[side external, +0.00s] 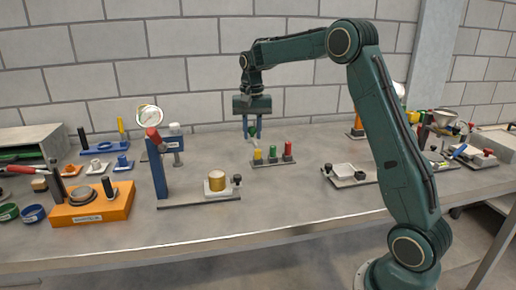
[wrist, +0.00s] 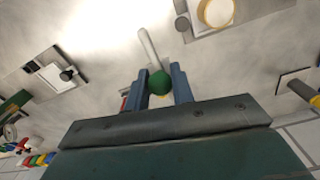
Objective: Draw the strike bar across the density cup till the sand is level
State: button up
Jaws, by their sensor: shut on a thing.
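My gripper (side external: 253,134) hangs above the back middle of the bench with its fingers pointing down. It is shut on a green-knobbed tool, whose round green knob (wrist: 160,83) sits between the fingertips in the wrist view. A pale rod (wrist: 149,47) shows beyond the knob; I cannot tell for sure that it belongs to the tool, or whether the tool is the strike bar. A brass-coloured cup with a pale top (side external: 217,181), likely the density cup, stands on a grey plate at front centre, away from my gripper. It also shows in the wrist view (wrist: 215,12).
A small rack (side external: 271,162) with yellow, green and red handles stands just below and right of my gripper. An orange block (side external: 92,214) is at left. A flat plate with a pale square (side external: 345,171) lies right.

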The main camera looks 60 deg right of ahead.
jog(key=w+a+f, duration=0.1)
jog(key=a, duration=0.1)
jog(key=w+a, duration=0.2)
jog(key=a, duration=0.1)
jog(key=w+a+f, duration=0.1)
jog(key=w+a, duration=0.1)
jog(key=shift+w+a+f, duration=0.15)
jog(key=shift+a+f, duration=0.2)
jog(key=shift+a, duration=0.05)
jog(key=shift+f, duration=0.2)
jog(key=shift+f, duration=2.75)
jog(key=shift+w+a, duration=1.65)
jog(key=shift+w, duration=0.05)
jog(key=shift+s+d, duration=1.7)
dwell(0.6)
